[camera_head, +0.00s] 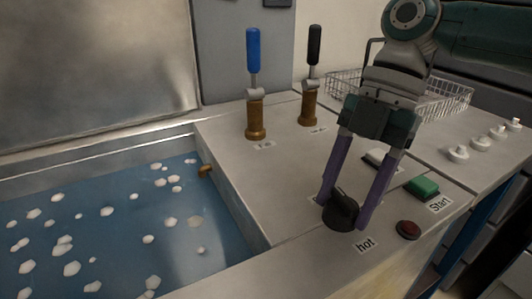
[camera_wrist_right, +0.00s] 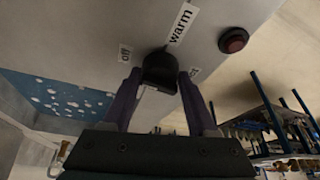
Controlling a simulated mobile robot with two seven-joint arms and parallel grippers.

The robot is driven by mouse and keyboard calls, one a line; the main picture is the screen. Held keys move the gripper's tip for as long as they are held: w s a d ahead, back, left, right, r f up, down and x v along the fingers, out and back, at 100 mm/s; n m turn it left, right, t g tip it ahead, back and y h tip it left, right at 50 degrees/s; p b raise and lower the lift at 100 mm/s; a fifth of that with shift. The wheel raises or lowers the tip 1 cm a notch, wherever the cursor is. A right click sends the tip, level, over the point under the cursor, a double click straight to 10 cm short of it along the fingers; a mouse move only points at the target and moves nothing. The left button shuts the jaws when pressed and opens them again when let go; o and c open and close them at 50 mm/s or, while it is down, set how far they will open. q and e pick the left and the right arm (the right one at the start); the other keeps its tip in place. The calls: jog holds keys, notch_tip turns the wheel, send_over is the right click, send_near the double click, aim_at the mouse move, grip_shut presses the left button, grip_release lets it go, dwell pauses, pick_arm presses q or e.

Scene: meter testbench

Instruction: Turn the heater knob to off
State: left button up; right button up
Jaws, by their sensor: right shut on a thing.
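The black heater knob (camera_head: 341,212) sits on the grey bench top near its front edge, beside a "hot" label (camera_head: 366,245). My right gripper (camera_head: 345,214) reaches down from above with its purple fingers on either side of the knob, shut on it. In the right wrist view the knob (camera_wrist_right: 160,74) lies between the fingertips. There the "off" label (camera_wrist_right: 125,53) is left of it, the "warm" label (camera_wrist_right: 180,22) is above it, and the "hot" label is partly hidden by a finger. The knob's exact setting is hard to tell. My left gripper is not in view.
A red button (camera_head: 408,230) and a green Start button (camera_head: 422,187) are right of the knob. Blue (camera_head: 253,50) and black (camera_head: 314,45) valve levers stand behind. A water basin (camera_head: 100,232) with white floating pieces lies left; a wire basket (camera_head: 447,100) is behind my arm.

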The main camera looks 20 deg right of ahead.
jog(key=shift+n, duration=0.6)
jog(key=shift+h, duration=0.3)
jog(key=o, duration=1.4)
jog(key=shift+c, duration=0.2)
jog(key=v, duration=1)
jog(key=shift+w, duration=0.2)
jog(key=shift+d+f, duration=0.1)
